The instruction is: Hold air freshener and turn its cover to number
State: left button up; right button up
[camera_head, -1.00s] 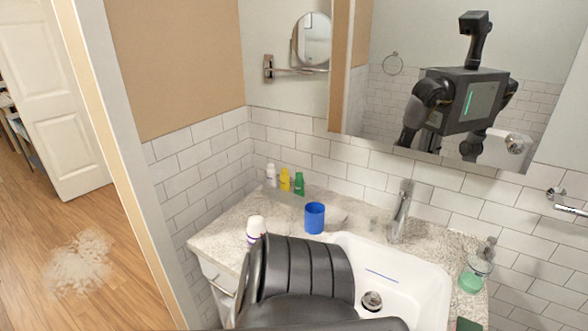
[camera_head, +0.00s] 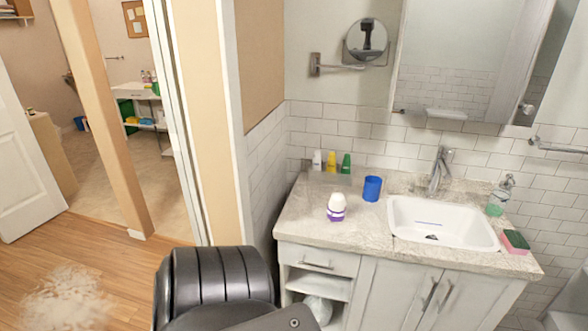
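The air freshener (camera_head: 337,207), white on top with a purple band near its base, stands upright on the front left part of the speckled counter (camera_head: 300,225). Nothing touches it. My black arm link shows at the bottom of the head view, left of the cabinet. Neither of my grippers shows in the head view. Any number on the cover is too small to read.
A blue cup (camera_head: 372,188) stands right of the air freshener. White, yellow and green bottles (camera_head: 331,161) stand at the back wall. The sink (camera_head: 445,222), faucet (camera_head: 439,168), soap dispenser (camera_head: 498,198) and sponge (camera_head: 515,240) are on the right. Floor lies open to the left.

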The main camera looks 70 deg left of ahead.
aim_at(337, 202)
jog(key=z, duration=0.05)
jog(key=k, duration=0.1)
jog(key=u, duration=0.85)
